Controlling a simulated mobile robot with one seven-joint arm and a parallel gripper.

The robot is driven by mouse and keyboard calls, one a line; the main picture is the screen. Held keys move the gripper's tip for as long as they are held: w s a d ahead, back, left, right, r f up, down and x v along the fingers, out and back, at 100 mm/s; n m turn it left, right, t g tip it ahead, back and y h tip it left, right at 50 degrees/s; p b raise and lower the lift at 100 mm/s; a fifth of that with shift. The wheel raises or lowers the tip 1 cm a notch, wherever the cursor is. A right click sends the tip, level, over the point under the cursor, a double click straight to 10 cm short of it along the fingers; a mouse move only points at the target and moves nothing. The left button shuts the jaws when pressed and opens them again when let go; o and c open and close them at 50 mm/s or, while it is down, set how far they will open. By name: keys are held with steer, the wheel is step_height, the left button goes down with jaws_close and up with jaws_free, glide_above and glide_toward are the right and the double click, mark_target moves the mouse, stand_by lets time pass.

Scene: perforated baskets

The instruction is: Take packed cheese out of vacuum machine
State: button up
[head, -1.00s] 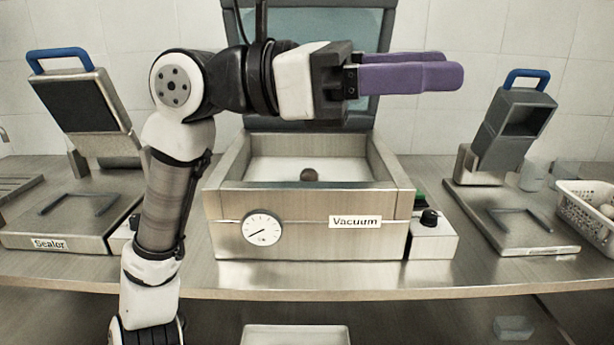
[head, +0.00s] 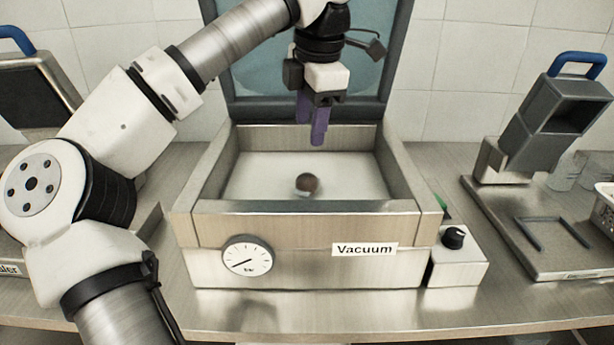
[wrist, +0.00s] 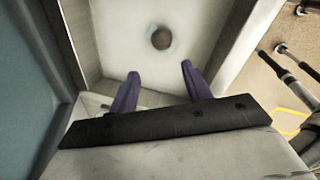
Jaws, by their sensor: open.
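The vacuum machine (head: 210,228) stands in the middle of the counter with its lid (head: 395,50) raised at the back. A small round brown thing (head: 307,183), apparently the cheese, lies on the white chamber floor; whether it has a wrap around it I cannot tell. In the wrist view the round thing (wrist: 161,38) is beyond my fingertips, near the top edge. My gripper (head: 311,133) points down over the back of the chamber, its purple fingers apart and empty. In the wrist view my gripper (wrist: 159,70) touches nothing that I can see.
The chamber walls and the raised lid enclose my gripper's space. A grey device with a blue handle (head: 575,65) stands at right, and the sealer (head: 30,85) at left. A white basket (head: 605,205) is at the right edge.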

glide_above(309, 177)
steer(key=s, duration=0.1)
step_height(309, 177, down, 7)
steer(key=shift+s+a+f, duration=0.15)
steer(key=shift+f, duration=0.05)
steer(key=shift+d+p+x, duration=0.1)
steer(key=shift+p+x, duration=0.15)
steer(key=shift+x, duration=1.1)
steer(key=shift+d+p+x, duration=0.15)
steer(key=shift+p+x, duration=0.1)
steer(key=shift+x, duration=1.05)
steer(key=shift+d+r, duration=0.1)
steer(key=shift+d, duration=0.05)
steer(key=c, duration=0.8)
